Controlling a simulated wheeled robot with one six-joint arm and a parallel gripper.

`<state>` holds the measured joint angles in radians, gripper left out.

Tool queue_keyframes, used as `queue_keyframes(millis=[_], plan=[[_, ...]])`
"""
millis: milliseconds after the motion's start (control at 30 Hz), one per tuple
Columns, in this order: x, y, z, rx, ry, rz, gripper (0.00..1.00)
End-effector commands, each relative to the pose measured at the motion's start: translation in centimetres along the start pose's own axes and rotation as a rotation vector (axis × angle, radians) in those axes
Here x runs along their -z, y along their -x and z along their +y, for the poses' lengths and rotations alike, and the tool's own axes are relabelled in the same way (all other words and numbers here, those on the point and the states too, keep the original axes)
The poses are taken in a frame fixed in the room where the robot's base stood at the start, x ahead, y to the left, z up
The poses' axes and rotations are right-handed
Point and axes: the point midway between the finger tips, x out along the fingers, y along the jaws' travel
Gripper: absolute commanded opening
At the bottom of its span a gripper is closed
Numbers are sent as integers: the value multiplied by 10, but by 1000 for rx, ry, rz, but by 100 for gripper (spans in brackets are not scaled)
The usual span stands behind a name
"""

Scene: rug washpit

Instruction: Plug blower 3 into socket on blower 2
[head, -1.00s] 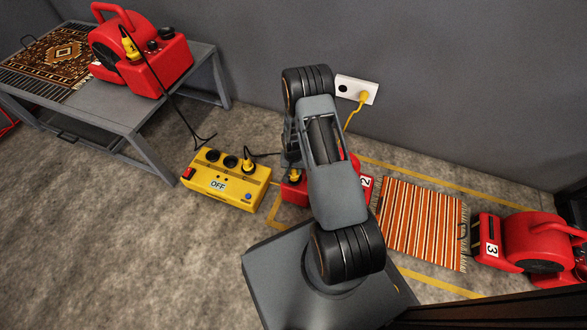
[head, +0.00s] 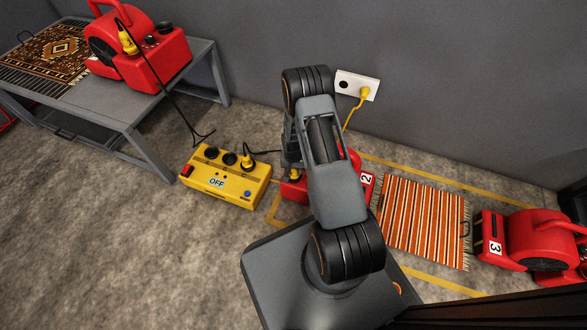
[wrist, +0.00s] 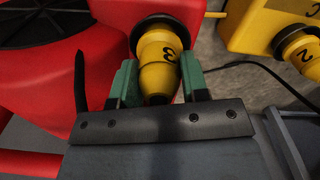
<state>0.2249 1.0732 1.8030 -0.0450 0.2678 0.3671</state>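Red blower 2 (head: 297,192) stands on the floor, largely hidden behind my arm in the head view. In the wrist view a yellow plug marked 3 (wrist: 160,60) sits with its front end at a dark round socket (wrist: 155,24) on the red housing. How deep it sits is hard to tell. My gripper (wrist: 161,85) has its green fingers against both sides of the plug. In the head view my arm hides most of the gripper. Red blower 3 (head: 545,238) stands at the right.
A yellow box (head: 215,184) marked OFF stands left of blower 2, with plug 2 (wrist: 302,55) in it. A wall outlet (head: 346,84) holds another yellow plug. A striped rug (head: 420,222) lies between the blowers. Another red blower (head: 150,62) stands on a table (head: 118,97).

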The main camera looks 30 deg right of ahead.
Motion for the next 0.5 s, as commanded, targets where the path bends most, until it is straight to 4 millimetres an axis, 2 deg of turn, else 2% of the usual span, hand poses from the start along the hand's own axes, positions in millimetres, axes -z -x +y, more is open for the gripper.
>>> queue_keyframes(millis=[33,267,500], plan=[[0,1,0,0,0,1,46],[0,1,0,0,0,0,68],[0,2,0,0,0,0,68]])
